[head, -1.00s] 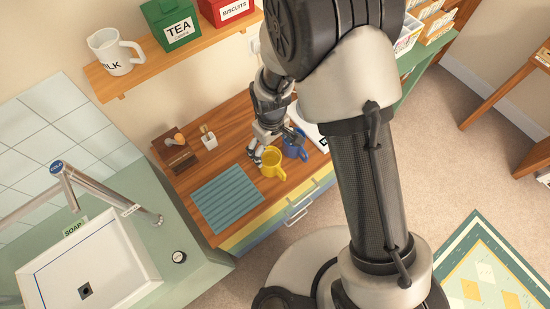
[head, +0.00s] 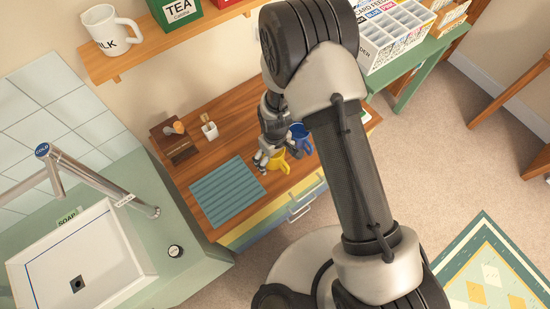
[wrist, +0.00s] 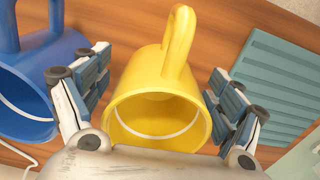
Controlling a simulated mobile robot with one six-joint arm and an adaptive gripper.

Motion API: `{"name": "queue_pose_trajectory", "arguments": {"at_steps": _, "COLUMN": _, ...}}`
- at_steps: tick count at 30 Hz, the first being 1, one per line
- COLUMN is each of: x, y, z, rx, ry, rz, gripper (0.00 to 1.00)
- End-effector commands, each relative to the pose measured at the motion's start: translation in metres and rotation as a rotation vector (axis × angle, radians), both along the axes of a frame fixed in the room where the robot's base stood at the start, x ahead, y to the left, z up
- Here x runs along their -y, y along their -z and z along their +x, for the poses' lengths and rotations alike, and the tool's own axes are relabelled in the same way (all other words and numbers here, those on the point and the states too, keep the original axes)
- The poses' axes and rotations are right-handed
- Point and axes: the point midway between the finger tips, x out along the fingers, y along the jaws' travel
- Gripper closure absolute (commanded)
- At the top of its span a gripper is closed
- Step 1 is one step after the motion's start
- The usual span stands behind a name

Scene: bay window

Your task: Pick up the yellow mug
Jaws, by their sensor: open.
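The yellow mug (head: 281,162) stands on the wooden counter (head: 226,139), partly hidden behind my gripper (head: 266,162) in the head view. In the wrist view the yellow mug (wrist: 158,105) sits between the two open fingers of my gripper (wrist: 158,95), its handle pointing up in the picture. One finger is on each side of the mug's body, and the right finger is very close to it. I cannot tell whether it touches. The mug is not gripped.
A blue mug (wrist: 30,85) stands just left of my left finger in the wrist view. A teal ribbed mat (head: 228,190) lies left of the yellow mug in the head view. A wooden block (head: 175,142) and a small white pot (head: 209,131) stand farther back. A sink (head: 80,265) is at the lower left.

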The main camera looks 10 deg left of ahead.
Motion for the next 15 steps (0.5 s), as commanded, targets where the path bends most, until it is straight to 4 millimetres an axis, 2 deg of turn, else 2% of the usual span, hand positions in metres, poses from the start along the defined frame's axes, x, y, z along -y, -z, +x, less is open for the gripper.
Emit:
{"name": "queue_pose_trajectory", "arguments": {"at_steps": 7, "x": -0.0003, "y": 0.0017, "z": 0.0004, "rx": 0.001, "ry": 0.000, "rz": 0.001, "gripper": 0.14}}
{"name": "queue_pose_trajectory", "arguments": {"at_steps": 15, "x": -0.0002, "y": 0.0016, "z": 0.0003, "rx": 0.001, "ry": 0.000, "rz": 0.001, "gripper": 0.32}}
